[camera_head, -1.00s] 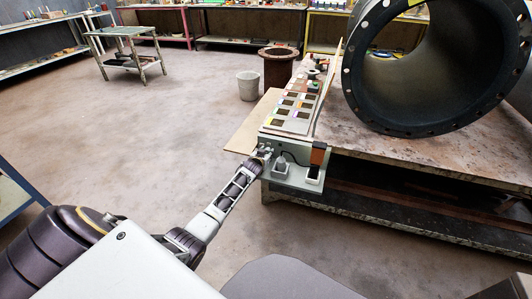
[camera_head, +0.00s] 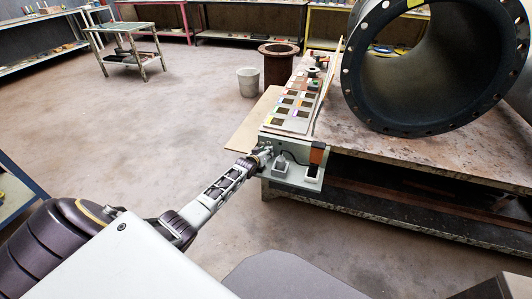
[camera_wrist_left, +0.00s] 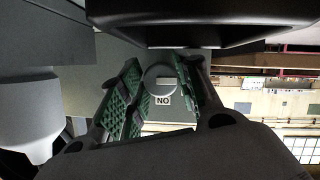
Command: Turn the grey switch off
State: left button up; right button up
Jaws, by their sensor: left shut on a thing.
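The grey switch (camera_wrist_left: 157,72) is a round knob on a grey panel in the left wrist view, with a label reading ON upside down (camera_wrist_left: 163,100) beside it. My left gripper (camera_wrist_left: 158,84) has its green-padded fingers on either side of the knob and is shut on it. Part of the knob is hidden by the fingers and wrist. In the head view my left gripper (camera_head: 264,153) is at the left side of the panel (camera_head: 291,147) on the bench corner; the knob is too small to make out there. My right gripper is not in view.
A tray of coloured squares (camera_head: 293,108) and a large black pipe (camera_head: 425,70) lie on the bench (camera_head: 350,140).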

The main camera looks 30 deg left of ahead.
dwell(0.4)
pick_arm(q)
jog(key=o, duration=1)
jog(key=shift+s, duration=0.1)
jog(key=shift+s, duration=0.1)
jog(key=shift+s+d+r, duration=0.1)
jog(key=shift+s+r, duration=0.15)
jog(key=shift+s, duration=0.35)
jog(key=v, duration=1)
jog(key=shift+s, duration=0.15)
